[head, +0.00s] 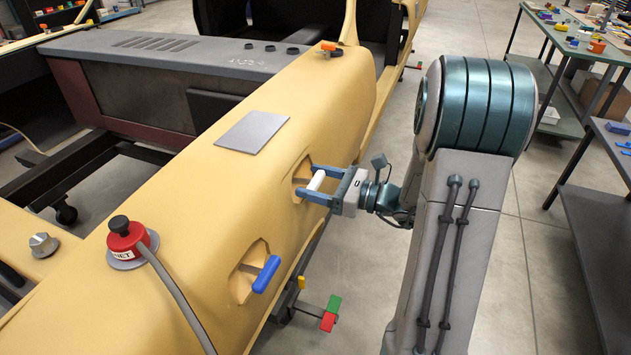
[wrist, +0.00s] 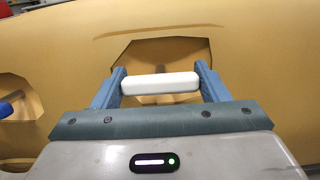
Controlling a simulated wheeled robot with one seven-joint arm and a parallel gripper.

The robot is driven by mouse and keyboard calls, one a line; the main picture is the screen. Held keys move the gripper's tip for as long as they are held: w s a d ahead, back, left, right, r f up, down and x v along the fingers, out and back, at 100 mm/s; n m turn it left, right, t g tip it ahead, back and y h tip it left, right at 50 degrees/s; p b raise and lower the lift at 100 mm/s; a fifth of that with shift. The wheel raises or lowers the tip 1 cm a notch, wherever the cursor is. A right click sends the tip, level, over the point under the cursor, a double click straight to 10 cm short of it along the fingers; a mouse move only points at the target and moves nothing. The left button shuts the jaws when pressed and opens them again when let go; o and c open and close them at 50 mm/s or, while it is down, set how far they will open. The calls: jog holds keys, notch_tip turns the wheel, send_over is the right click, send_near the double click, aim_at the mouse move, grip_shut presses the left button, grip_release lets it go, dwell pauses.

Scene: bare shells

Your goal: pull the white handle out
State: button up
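The white handle (head: 316,180) is a short bar at a recess in the side of the yellow shell (head: 330,110). It also shows in the wrist view (wrist: 160,83), lying crosswise in front of the angular recess. My gripper (head: 314,182) is at the handle, with one blue finger at each end of the bar. In the wrist view the fingers (wrist: 160,80) seem to meet or nearly meet the bar's two ends. Whether they press on it is hard to tell. The handle's mount inside the recess is mostly hidden.
A blue handle (head: 266,274) sits in a second recess to the left. Green and red blocks (head: 331,312) stick out low down.

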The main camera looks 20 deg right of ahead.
jog(key=shift+d, duration=0.1)
jog(key=c, duration=0.5)
jog(key=shift+s+d+r+p, duration=0.2)
jog(key=shift+s+d, duration=0.15)
jog(key=shift+d, duration=0.1)
jog(key=shift+s+d+r+p, duration=0.15)
jog(key=shift+s+d, duration=0.15)
jog(key=shift+d, duration=0.25)
jog(key=o, duration=1.4)
jog(key=shift+d, duration=0.2)
jog(key=shift+c, duration=0.2)
jog(key=shift+a, duration=0.2)
jog(key=b, duration=0.1)
send_near(320, 180)
jog(key=v, duration=0.5)
jog(key=shift+s+d, duration=0.2)
jog(key=shift+s, duration=0.1)
